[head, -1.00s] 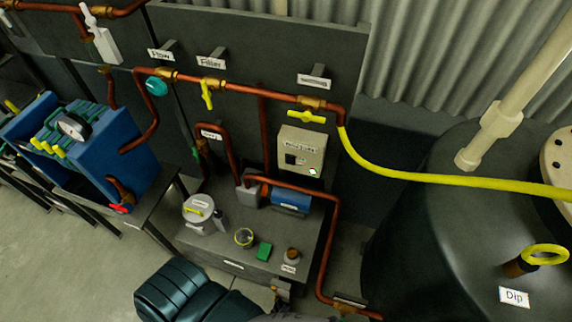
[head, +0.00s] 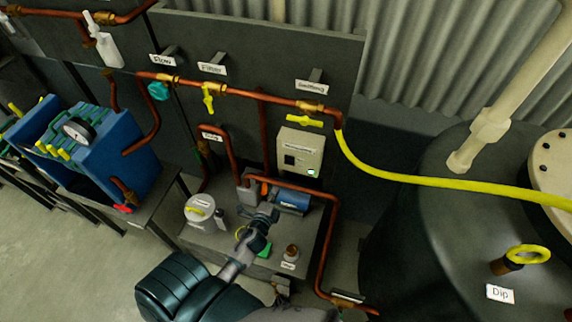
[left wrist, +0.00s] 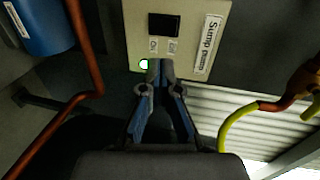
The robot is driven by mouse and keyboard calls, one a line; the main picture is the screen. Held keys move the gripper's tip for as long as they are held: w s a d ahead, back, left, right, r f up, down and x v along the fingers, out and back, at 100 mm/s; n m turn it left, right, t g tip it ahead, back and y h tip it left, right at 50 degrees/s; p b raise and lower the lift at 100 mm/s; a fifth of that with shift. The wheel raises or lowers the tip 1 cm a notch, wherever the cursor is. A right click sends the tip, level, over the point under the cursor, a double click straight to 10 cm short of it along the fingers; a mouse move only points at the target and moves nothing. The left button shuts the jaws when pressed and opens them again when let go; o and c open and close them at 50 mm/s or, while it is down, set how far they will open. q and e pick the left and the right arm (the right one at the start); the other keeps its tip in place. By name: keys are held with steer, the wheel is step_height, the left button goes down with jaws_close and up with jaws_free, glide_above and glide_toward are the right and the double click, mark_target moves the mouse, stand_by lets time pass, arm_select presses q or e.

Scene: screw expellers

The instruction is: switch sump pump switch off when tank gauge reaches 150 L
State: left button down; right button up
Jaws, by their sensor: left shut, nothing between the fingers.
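The sump pump switch box (head: 300,152) is a beige panel on the dark wall board. In the left wrist view it carries a black rocker switch (left wrist: 164,27), a "Sump pump" label (left wrist: 208,45) and a lit green lamp (left wrist: 143,66). My left gripper (head: 266,212) is shut and empty, below the box in the head view. In the left wrist view its closed fingertips (left wrist: 160,66) overlap the box's lower edge, below the rocker; contact cannot be told. The dark tank (head: 440,240) stands at right with a "Dip" label (head: 499,293). I see no readable tank gauge. My right gripper is not in view.
Copper pipes (head: 330,235) run around the box and the bench (head: 220,262). A blue pump (head: 291,201) and a small grey canister (head: 199,210) stand near my arm. A yellow hose (head: 420,179) crosses to the tank.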

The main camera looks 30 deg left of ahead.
arm_select(q)
steer(key=shift+r, duration=0.1)
glide_toward(288, 159)
steer(key=x, duration=0.2)
steer(key=f+x, duration=0.1)
steer(key=x, duration=0.2)
steer(key=shift+w+p, duration=0.2)
steer(key=shift+p, duration=0.2)
steer(key=shift+w+a, duration=0.15)
steer(key=shift+w, duration=0.6)
steer(key=shift+w+a+r, duration=0.1)
steer(key=shift+w+r, duration=0.05)
steer(key=shift+w, duration=0.25)
